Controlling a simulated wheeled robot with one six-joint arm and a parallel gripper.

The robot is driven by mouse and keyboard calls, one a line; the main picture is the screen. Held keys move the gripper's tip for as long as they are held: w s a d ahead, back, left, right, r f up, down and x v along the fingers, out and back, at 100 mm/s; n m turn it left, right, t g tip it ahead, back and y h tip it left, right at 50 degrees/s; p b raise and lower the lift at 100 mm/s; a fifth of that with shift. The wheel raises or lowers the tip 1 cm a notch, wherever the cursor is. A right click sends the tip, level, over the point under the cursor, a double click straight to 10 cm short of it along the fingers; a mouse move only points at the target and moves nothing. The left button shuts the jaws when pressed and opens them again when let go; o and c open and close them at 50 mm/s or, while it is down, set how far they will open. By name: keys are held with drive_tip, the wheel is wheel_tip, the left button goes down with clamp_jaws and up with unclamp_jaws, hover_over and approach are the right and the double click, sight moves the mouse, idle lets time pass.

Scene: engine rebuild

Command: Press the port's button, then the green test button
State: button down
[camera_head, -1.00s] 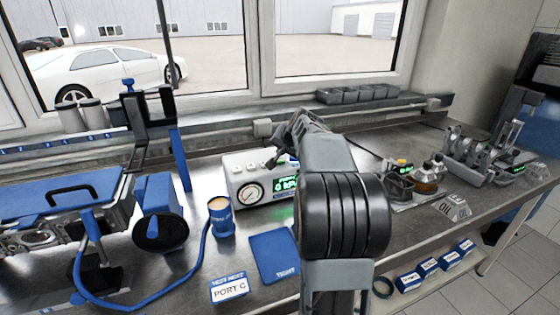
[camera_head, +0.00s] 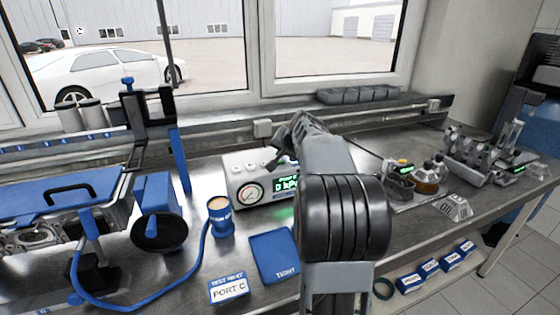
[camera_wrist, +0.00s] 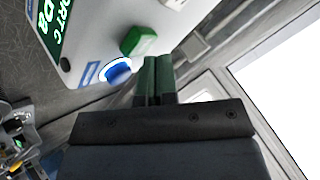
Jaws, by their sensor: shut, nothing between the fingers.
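The tester box (camera_head: 238,177) stands on the bench below the window, with a round gauge (camera_head: 250,194) and a lit green display (camera_head: 287,187). The wrist view shows the display (camera_wrist: 52,28) with "PORT C" text, a green button (camera_wrist: 138,40) and a round blue button (camera_wrist: 116,71). My gripper (camera_wrist: 158,62) is shut and empty, its fingertips close to the green and blue buttons; I cannot tell whether they touch either. In the head view my arm hides the gripper and the box's right end. A sign (camera_head: 229,288) reads "TEST NEXT PORT C".
An engine part with a blue cover (camera_head: 65,193) is at far left. Metal parts (camera_head: 470,160) stand at right.

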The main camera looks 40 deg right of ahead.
sight(282, 160)
drive_tip(key=shift+f+b, duration=0.45)
drive_tip(key=shift+f, duration=0.05)
idle(0.4)
idle(0.3)
drive_tip(key=shift+r+p, duration=0.8)
drive_tip(key=shift+r, duration=0.15)
drive_tip(key=shift+r, duration=0.1)
wheel_tip(282, 160, up, 5)
drive_tip(key=p, duration=0.4)
drive_tip(key=shift+f, duration=0.2)
